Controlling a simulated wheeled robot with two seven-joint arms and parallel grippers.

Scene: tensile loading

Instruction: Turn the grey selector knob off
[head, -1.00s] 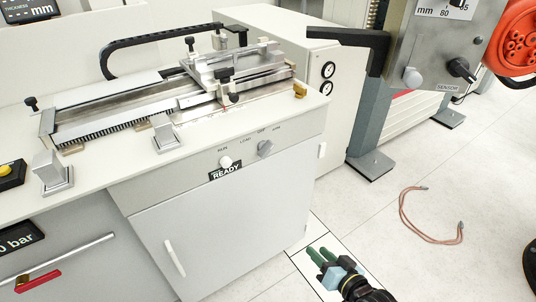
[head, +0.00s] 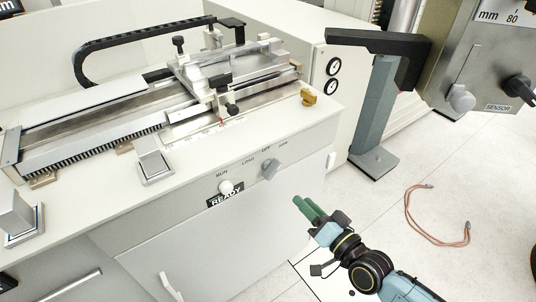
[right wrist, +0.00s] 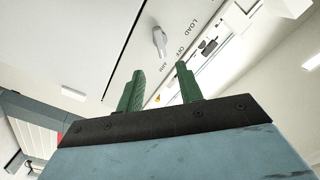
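The grey selector knob (head: 270,168) is on the cabinet's front panel, below and between the printed labels LOAD and OFF. In the right wrist view the knob (right wrist: 160,42) shows ahead of the fingers, near the LOAD and OFF lettering. My right gripper (head: 308,207) has green fingers and is below and right of the knob, apart from it. In the right wrist view the gripper (right wrist: 158,76) has its two green fingers spread, with nothing between them. My left gripper is not in view.
A white knob (head: 226,187) and a READY sign (head: 226,200) sit left of the grey knob. The test bench with its slide and clamps (head: 215,80) is above. A grey post (head: 375,125) stands at the right. A copper cable (head: 428,225) lies on the floor.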

